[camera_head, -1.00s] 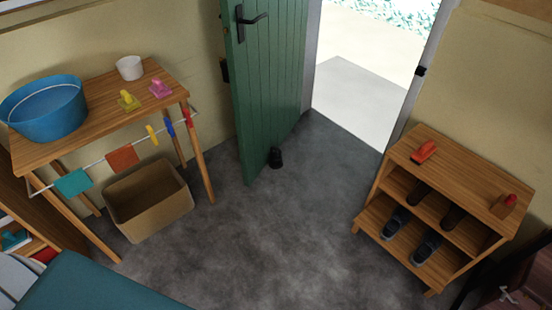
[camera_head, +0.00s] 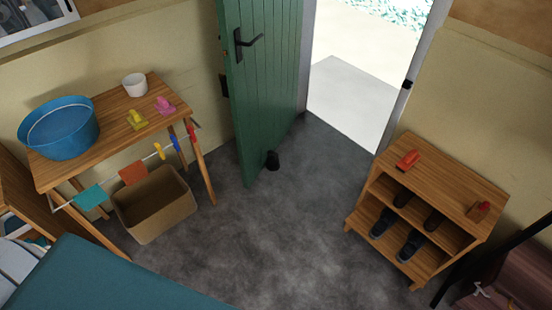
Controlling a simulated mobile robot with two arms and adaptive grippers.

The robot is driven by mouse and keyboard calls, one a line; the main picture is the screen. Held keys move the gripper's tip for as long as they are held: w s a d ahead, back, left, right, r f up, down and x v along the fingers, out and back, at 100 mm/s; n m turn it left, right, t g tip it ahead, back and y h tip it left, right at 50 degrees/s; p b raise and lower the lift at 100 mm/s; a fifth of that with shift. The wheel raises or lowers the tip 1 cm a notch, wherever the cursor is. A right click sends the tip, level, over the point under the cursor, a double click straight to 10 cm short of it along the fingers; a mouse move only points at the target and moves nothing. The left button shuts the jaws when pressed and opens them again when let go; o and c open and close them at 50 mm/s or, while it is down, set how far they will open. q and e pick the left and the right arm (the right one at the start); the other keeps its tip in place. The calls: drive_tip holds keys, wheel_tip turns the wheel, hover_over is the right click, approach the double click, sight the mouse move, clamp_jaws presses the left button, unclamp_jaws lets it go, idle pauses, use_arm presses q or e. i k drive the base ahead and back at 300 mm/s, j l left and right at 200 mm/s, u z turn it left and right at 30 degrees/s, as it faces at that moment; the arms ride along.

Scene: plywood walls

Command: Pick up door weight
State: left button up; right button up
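Neither of my grippers shows in the head view.
A wooden table (camera_head: 105,115) with a blue tub (camera_head: 60,128), white cup (camera_head: 134,85) and brushes stands at left, a cardboard box (camera_head: 155,205) below it. A shoe shelf (camera_head: 440,180) stands at right. A teal surface (camera_head: 110,280) fills the lower left. The middle floor is clear.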

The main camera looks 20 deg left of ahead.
sight(273, 164)
drive_tip(key=z, duration=2.1)
drive_tip(key=j+z, duration=0.85)
drive_tip(key=k+j+z, duration=0.1)
drive_tip(key=j+z, duration=0.15)
drive_tip(key=z, duration=0.2)
drive_tip(key=k+j+z, duration=0.1)
drive_tip(key=j+z, duration=0.35)
drive_tip(key=k+j+z, duration=0.15)
drive_tip(key=z, duration=0.3)
drive_tip(key=k+j+z, duration=0.2)
drive_tip(key=z, duration=0.2)
drive_tip(key=k+j+z, duration=0.45)
drive_tip(key=k+z, duration=0.9)
drive_tip(key=k+l+z, duration=0.2)
drive_tip(key=k+z, duration=0.25)
drive_tip(key=k, duration=0.15)
